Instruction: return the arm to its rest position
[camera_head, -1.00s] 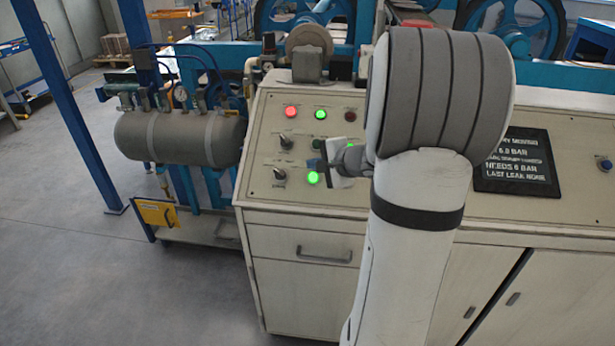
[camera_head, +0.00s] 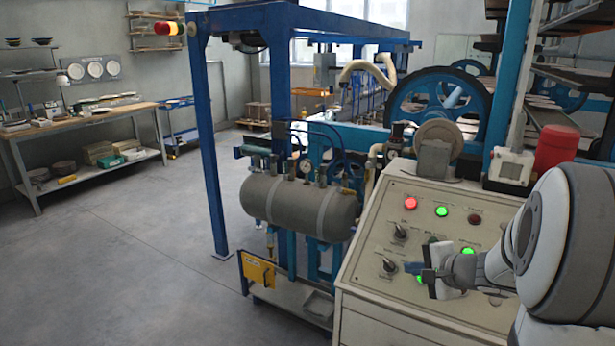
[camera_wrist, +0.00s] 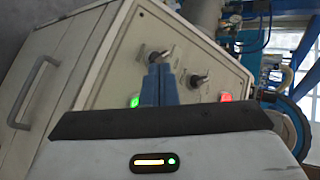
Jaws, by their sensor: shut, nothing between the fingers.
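My gripper (camera_head: 416,268) is at the right of the head view, in front of the sloped face of the control panel (camera_head: 378,215). Its blue fingers are shut with nothing between them; they also show in the wrist view (camera_wrist: 160,82). In the head view the fingertips appear close to the lower selector knob (camera_head: 389,265), but I cannot tell the gap. My arm hides the right part of the panel. A red lamp (camera_head: 411,203) and a green lamp (camera_head: 441,211) are lit on the panel, and more green shows beside my gripper.
A grey air tank (camera_head: 295,205) with gauges stands left of the panel, beside a blue post (camera_head: 207,140). A workbench (camera_head: 90,120) is at the far left. The floor (camera_head: 130,260) between them is clear. In the wrist view, a drawer handle (camera_wrist: 33,90) is at the left.

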